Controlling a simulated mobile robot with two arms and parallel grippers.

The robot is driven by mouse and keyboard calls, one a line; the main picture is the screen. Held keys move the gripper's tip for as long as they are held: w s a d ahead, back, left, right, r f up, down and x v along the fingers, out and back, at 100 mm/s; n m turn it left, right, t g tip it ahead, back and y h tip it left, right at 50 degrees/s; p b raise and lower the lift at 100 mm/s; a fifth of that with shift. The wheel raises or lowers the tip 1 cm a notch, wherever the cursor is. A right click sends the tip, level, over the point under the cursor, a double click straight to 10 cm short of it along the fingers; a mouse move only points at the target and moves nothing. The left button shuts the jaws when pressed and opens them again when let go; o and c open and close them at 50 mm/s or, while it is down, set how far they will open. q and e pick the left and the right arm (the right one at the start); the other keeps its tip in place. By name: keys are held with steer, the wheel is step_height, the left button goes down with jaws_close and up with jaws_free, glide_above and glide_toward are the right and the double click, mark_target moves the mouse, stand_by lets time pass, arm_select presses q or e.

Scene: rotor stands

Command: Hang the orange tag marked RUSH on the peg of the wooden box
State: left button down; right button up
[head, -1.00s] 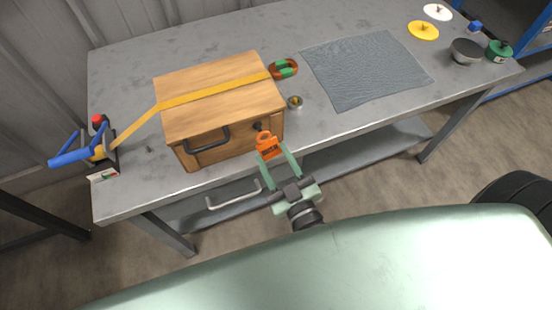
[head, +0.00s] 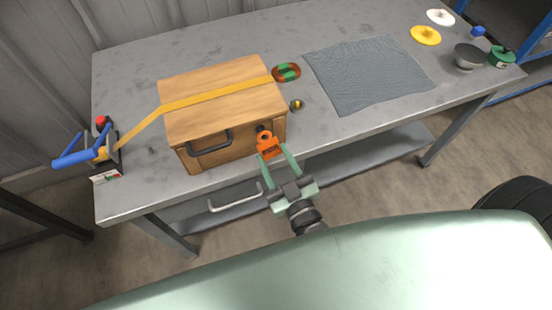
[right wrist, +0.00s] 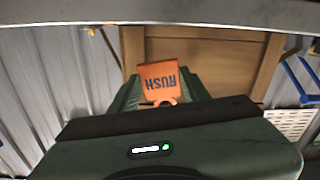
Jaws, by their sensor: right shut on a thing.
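The wooden box (head: 217,115) stands on the metal table with a yellow strap over its lid. Its dark peg (head: 261,128) sticks out at the right of the front face. The orange tag (head: 268,147) is at the peg, its top end overlapping it in the head view; I cannot tell whether the peg is through its hole. My right gripper (head: 274,154) is shut on the tag, in front of the box. In the right wrist view the tag (right wrist: 158,80) shows RUSH upside down, with the box front (right wrist: 215,65) behind it. My left gripper is not in view.
A dark handle (head: 209,143) is on the box front, left of the peg. A blue-handled tool (head: 85,150) is at the table's left end. A small round item (head: 296,105) and a red-green ring (head: 287,72) lie right of the box. A grey cloth (head: 368,75) lies beyond.

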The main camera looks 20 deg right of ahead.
steer(key=shift+w, duration=0.25)
stand_by(0.4)
steer(key=shift+w+f, duration=0.15)
steer(key=shift+w, duration=0.3)
steer(key=shift+f, duration=0.25)
stand_by(0.4)
steer(key=o, duration=1.1)
steer(key=shift+c, duration=0.2)
steer(key=s+p, duration=0.2)
steer(key=s, duration=0.7)
steer(key=shift+d+f, duration=0.15)
steer(key=shift+d, duration=0.2)
stand_by(0.5)
